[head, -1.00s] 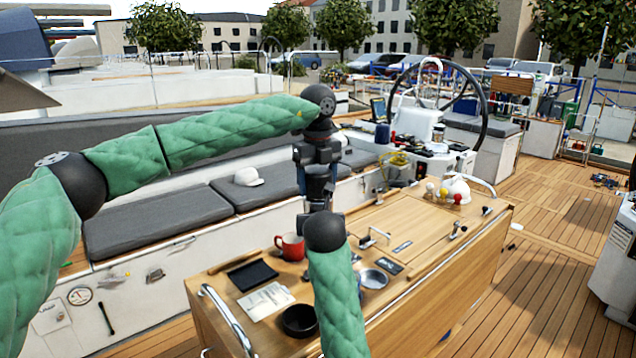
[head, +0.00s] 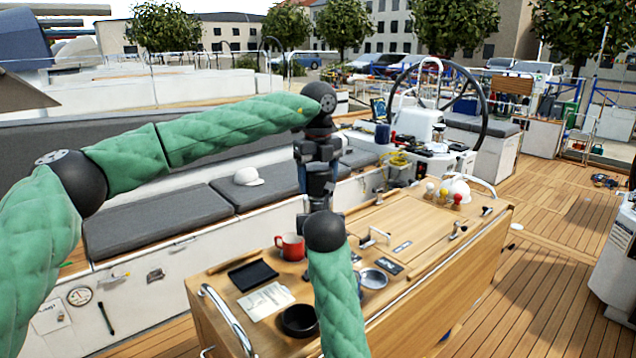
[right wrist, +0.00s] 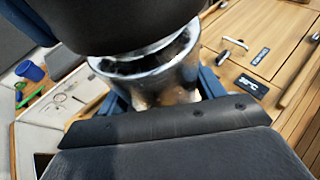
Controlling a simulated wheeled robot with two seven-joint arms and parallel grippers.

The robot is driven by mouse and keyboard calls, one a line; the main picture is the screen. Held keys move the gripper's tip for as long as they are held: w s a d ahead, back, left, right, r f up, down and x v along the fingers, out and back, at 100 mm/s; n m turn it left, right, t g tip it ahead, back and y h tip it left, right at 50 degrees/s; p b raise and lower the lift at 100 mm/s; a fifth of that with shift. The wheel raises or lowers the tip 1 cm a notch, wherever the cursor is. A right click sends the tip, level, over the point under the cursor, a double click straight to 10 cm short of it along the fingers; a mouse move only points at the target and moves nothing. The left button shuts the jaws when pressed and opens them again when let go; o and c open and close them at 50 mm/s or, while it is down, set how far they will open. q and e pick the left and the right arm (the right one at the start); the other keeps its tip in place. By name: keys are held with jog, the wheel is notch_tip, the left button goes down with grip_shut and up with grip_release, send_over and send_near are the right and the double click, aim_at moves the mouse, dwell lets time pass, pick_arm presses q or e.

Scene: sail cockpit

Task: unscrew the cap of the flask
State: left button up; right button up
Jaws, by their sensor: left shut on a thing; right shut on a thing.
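The flask (right wrist: 155,75) shows in the right wrist view as a shiny silver body with a bright rim. Its wide dark cap (right wrist: 140,25) is directly above, at the top of that view. I cannot tell whether cap and body still touch. My right gripper (right wrist: 165,100) is shut on the flask body, with blue fingers on both sides. In the head view my left gripper (head: 315,178) points down above my right wrist, shut on the cap. The grippers hide most of the flask there, and the right fingers are hard to make out.
Below the arms is a wooden cockpit table (head: 440,262) with a red mug (head: 290,246), black tray (head: 253,274), dark bowl (head: 299,320) and metal dish (head: 373,278). Several coloured-top pieces (head: 443,196) stand farther back. A grey-cushioned bench (head: 155,218) is at left.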

pick_arm(q)
jog(key=shift+r, duration=0.9)
